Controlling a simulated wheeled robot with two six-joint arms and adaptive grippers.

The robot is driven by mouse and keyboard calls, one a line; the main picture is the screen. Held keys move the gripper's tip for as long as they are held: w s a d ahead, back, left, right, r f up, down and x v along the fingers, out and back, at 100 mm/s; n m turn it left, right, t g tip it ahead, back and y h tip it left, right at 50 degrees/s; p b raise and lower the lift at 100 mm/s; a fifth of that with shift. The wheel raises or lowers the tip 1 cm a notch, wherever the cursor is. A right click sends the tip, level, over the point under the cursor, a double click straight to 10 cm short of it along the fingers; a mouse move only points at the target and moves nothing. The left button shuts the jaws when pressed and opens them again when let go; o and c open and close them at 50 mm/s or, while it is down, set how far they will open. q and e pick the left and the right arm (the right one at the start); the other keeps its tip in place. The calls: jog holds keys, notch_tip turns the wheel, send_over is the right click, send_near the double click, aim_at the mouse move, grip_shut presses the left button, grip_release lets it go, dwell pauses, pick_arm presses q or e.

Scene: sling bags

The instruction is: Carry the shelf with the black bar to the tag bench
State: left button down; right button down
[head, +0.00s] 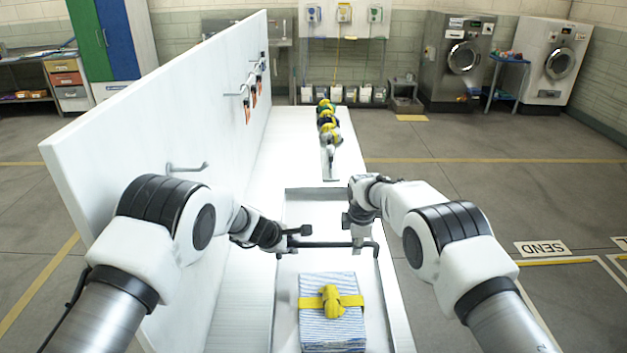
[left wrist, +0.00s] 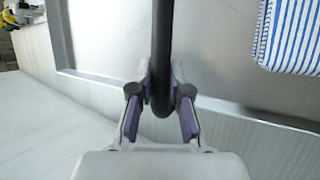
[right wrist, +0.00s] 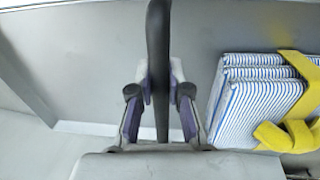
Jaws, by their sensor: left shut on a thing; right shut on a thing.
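A black bar (head: 328,244) runs level across a grey recessed tray-like surface (head: 311,267) in the head view. Its right end bends downward. My left gripper (head: 280,236) is shut on the bar near its left end; the bar passes between its purple-padded fingers in the left wrist view (left wrist: 160,95). My right gripper (head: 358,238) is shut on the bar near its right end, also in the right wrist view (right wrist: 160,95). I cannot tell how the bar joins the shelf. A blue-striped folded stack (head: 332,325) with a yellow strap (head: 331,300) lies just in front of the bar.
A tall white panel (head: 150,110) with hooks stands along the left. Yellow and dark bundles (head: 328,118) lie farther along the white bench. A SEND floor mark (head: 541,247) lies at right, with clear floor around it. Washing machines (head: 462,58) stand at the back.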

pick_arm(q)
jog(key=shift+w+f+b, duration=0.1)
jog(key=shift+f+b, duration=0.25)
jog(key=shift+f, duration=0.15)
pick_arm(e)
jog(key=shift+a+f, duration=0.1)
jog(key=shift+f, duration=0.45)
pick_arm(q)
jog(key=c, duration=1.5)
grip_release()
jog(key=shift+f, duration=0.2)
jog(key=shift+c, duration=0.2)
pick_arm(e)
jog(key=c, duration=1.5)
grip_release()
jog(key=shift+f, duration=0.2)
jog(key=shift+c, duration=0.2)
pick_arm(q)
jog(key=o, duration=0.4)
jog(key=shift+d+r, duration=0.15)
jog(key=shift+r, duration=0.05)
pick_arm(e)
jog(key=o, duration=0.4)
jog(key=shift+r, duration=0.2)
pick_arm(q)
jog(key=shift+s+r, duration=0.1)
jog(key=shift+s, duration=0.15)
pick_arm(e)
jog(key=shift+s+d+r, duration=0.15)
jog(key=shift+s+d, duration=0.05)
